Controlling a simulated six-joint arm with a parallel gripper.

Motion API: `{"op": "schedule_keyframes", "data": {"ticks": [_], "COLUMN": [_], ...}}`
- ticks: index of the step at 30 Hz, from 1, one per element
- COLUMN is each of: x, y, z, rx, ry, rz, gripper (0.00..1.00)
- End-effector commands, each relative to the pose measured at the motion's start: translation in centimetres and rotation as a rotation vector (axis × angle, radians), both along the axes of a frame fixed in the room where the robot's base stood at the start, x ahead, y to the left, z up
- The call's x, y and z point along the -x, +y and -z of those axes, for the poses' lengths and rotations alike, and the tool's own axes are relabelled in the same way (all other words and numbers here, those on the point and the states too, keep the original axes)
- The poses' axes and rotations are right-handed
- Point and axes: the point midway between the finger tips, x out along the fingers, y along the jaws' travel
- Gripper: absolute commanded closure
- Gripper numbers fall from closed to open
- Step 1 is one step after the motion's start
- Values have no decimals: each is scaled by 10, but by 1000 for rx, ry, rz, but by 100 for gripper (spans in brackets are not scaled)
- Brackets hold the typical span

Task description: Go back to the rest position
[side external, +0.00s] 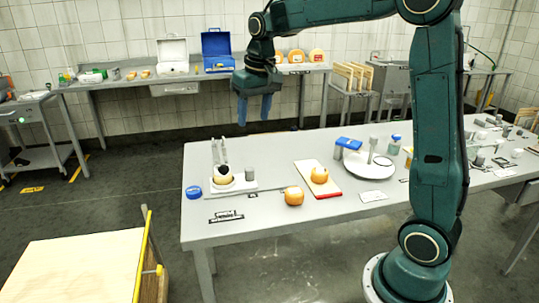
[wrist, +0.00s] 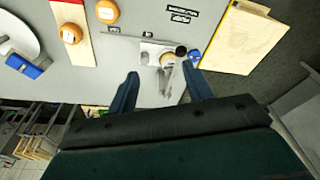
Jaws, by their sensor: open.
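My gripper (side external: 254,106) hangs in the air, well above the far left part of the grey table (side external: 250,228). Its blue fingers are apart with nothing between them; they also show in the wrist view (wrist: 165,92). An orange cheese wheel (side external: 293,195) lies on the table. A pale round piece (side external: 222,176) sits in a small grey fixture (side external: 240,184) at the table's left end. Both orange wheels also show at the top left of the wrist view.
A blue lid-like disc (side external: 193,192) lies beside the fixture. A round white plate (side external: 368,168) and a blue block (side external: 349,143) are further right. A wooden-topped cart (side external: 75,268) stands at the front left. A back bench holds an open blue case (side external: 217,50).

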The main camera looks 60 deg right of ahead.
Motion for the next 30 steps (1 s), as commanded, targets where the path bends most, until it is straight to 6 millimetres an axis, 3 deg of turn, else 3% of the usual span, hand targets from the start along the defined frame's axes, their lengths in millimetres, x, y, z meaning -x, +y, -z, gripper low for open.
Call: {"op": "schedule_keyframes", "data": {"ticks": [6,14,22,30], "x": [46,101,159,212], "y": [28,56,78,93], "z": [-19,-27,-21,-2], "rx": [18,36,54,70], "ry": [-56,-121,-188,-254], "rz": [-68,-146,-226,-303], "gripper": [50,50,50,50]}}
